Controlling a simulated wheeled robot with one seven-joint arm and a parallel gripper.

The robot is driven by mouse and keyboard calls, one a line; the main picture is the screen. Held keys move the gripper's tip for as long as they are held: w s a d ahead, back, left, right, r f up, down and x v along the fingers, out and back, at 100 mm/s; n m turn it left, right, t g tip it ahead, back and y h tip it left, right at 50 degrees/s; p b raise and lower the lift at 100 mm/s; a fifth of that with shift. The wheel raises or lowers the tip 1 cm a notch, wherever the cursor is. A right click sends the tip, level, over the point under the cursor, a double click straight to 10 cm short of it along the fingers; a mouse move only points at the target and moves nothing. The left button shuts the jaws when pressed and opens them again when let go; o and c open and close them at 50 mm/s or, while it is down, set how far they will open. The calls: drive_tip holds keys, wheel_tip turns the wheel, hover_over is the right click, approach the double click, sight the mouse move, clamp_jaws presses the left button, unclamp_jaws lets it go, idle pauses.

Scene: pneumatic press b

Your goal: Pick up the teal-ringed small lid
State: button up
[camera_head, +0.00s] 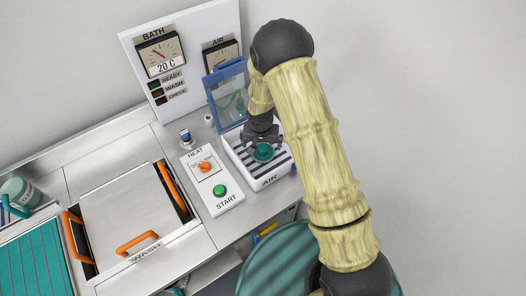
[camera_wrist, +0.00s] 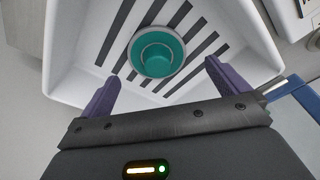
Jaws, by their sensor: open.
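The teal-ringed small lid (camera_wrist: 157,52) sits on the white slotted tray (camera_wrist: 70,85) in the wrist view, with a teal rim and a round raised teal middle. In the head view the lid (camera_head: 263,152) shows on the same tray, just below my gripper (camera_head: 262,140). In the wrist view my gripper (camera_wrist: 160,85) is open, with its two purple fingers apart. The lid lies ahead of the gap between the fingertips, roughly centred. Nothing is between the fingers. I cannot tell the exact height of the fingertips above the tray.
A blue-framed clear panel (camera_head: 230,97) stands behind the tray. A white panel with an orange knob and green START button (camera_head: 220,190) lies to its left. The steel WASH cover (camera_head: 125,210) with orange handles is further left. Gauges (camera_head: 160,55) stand behind.

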sight(263, 148)
drive_tip(key=shift+w+d+f+p, duration=0.15)
drive_tip(key=shift+f+p, duration=0.1)
drive_tip(key=shift+f, duration=0.55)
drive_tip(key=shift+w+d+f+p, duration=0.1)
drive_tip(key=shift+f+p, duration=0.2)
drive_tip(key=shift+f, duration=0.45)
drive_tip(key=shift+w+d+f+p, duration=0.15)
drive_tip(key=shift+f+p, duration=0.1)
drive_tip(key=shift+f, duration=0.55)
drive_tip(key=shift+a, duration=0.1)
drive_tip(key=c, duration=1)
drive_tip(key=shift+r, duration=0.1)
wheel_tip(263, 148, up, 10)
drive_tip(key=shift+f+b, duration=0.1)
drive_tip(key=shift+b, duration=1.05)
drive_tip(key=shift+s, duration=0.1)
